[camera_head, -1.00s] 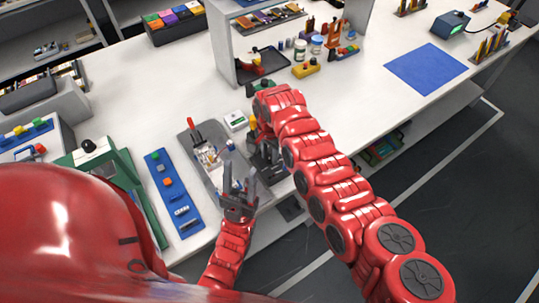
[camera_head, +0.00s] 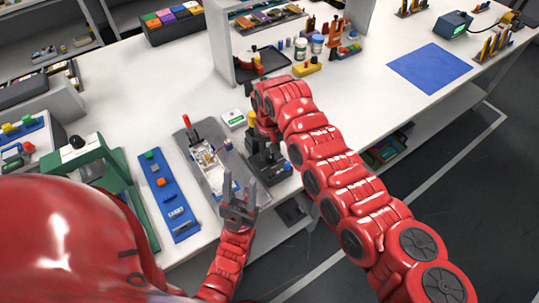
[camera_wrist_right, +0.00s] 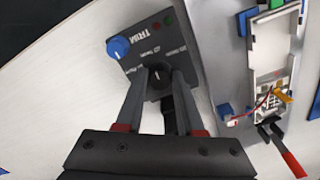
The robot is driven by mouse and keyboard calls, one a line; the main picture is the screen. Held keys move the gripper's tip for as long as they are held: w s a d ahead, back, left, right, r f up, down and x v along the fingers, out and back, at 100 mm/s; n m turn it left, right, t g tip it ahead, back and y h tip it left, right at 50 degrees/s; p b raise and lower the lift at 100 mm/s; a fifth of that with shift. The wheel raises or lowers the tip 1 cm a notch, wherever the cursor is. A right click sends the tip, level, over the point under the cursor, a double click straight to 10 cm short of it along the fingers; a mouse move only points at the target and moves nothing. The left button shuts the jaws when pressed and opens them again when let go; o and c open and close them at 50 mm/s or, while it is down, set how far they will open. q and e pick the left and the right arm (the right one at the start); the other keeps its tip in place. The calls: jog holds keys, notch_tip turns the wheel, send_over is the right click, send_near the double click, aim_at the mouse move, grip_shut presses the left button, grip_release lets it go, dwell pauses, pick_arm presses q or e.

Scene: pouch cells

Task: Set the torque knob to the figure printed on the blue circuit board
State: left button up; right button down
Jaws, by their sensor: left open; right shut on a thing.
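A dark panel marked TRIM (camera_wrist_right: 138,50) shows in the right wrist view, with a blue knob (camera_wrist_right: 118,47) at one corner and a black knob (camera_wrist_right: 158,82) at its middle. My right gripper (camera_wrist_right: 158,80) is shut on the black knob. In the head view my right arm partly hides the black device (camera_head: 268,168) below it. A long blue board (camera_head: 168,200) with several small parts lies left of the grey tray; no figure on it is legible. My left gripper (camera_head: 238,190) is open and empty by the tray's near end.
The grey tray (camera_head: 226,186) holds a white fixture and a red-handled tool (camera_head: 187,122). A green press (camera_head: 105,170) is at left. A blue mat (camera_head: 430,67) lies bare at right.

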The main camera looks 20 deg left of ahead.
dwell(0.3)
jog(key=c, duration=0.5)
grip_release()
notch_tip(320, 180, up, 8)
jog(key=shift+w+r+b, duration=0.1)
jog(key=shift+b, duration=1.15)
notch_tip(320, 180, up, 9)
send_over(269, 155)
jog(key=shift+d+r, duration=0.1)
